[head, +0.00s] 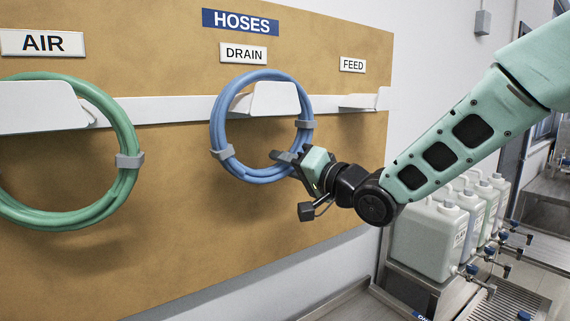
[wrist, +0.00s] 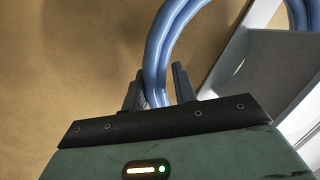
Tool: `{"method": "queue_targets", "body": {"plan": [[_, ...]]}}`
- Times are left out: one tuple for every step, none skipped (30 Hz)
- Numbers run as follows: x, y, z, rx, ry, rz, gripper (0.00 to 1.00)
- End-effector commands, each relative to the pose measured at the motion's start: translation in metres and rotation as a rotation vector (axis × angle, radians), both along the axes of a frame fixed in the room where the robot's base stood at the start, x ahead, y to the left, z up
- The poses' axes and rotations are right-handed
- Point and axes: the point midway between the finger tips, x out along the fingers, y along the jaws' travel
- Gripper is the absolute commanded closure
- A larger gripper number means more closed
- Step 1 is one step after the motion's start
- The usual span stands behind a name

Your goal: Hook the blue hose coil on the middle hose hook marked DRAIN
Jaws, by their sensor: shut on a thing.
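The blue hose coil (head: 222,135) is upright in front of the board, below the DRAIN sign (head: 243,54). It encircles the middle hook (head: 275,98), whose white face shows through the ring. The coil's top is above the hook; I cannot tell whether its weight rests on it. My gripper (head: 290,160) is shut on the coil's lower right part. The wrist view shows the hose (wrist: 158,75) between my two fingers (wrist: 157,90).
A green hose coil (head: 130,185) hangs on the left hook (head: 40,107) under the AIR sign (head: 42,43). The right hook (head: 362,101) under FEED (head: 352,65) is empty. White jugs (head: 430,235) stand at lower right, below my arm.

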Motion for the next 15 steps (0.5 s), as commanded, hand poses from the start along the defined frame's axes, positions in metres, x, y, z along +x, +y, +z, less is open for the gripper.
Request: {"method": "queue_targets", "body": {"plan": [[0.0037,-0.0068,-0.0105,-0.015,0.017,-0.015,1.0],[0.0037,-0.0069,-0.0105,-0.015,0.017,-0.015,0.64],[0.0036,-0.0067,-0.0103,-0.014,0.016,-0.015,0.53],[0.0034,-0.0065,-0.0099,-0.014,0.016,-0.014,0.47],[0.0033,-0.0061,-0.0094,-0.013,0.015,-0.013,0.47],[0.0031,-0.0058,-0.0086,-0.012,0.014,-0.013,0.47],[0.003,-0.0054,-0.008,-0.011,0.013,-0.012,0.47],[0.0028,-0.0051,-0.0075,-0.011,0.012,-0.012,0.47],[0.0026,-0.0047,-0.007,-0.01,0.011,-0.01,0.47],[0.0025,-0.0045,-0.0065,-0.009,0.011,-0.01,0.47],[0.0024,-0.0042,-0.0062,-0.009,0.011,-0.01,0.47],[0.0022,-0.004,-0.0058,-0.008,0.01,-0.009,0.47],[0.0021,-0.0038,-0.0054,-0.008,0.01,-0.009,0.47],[0.002,-0.0036,-0.0052,-0.007,0.009,-0.008,0.47],[0.0019,-0.0034,-0.0049,-0.007,0.009,-0.008,0.47]]}}
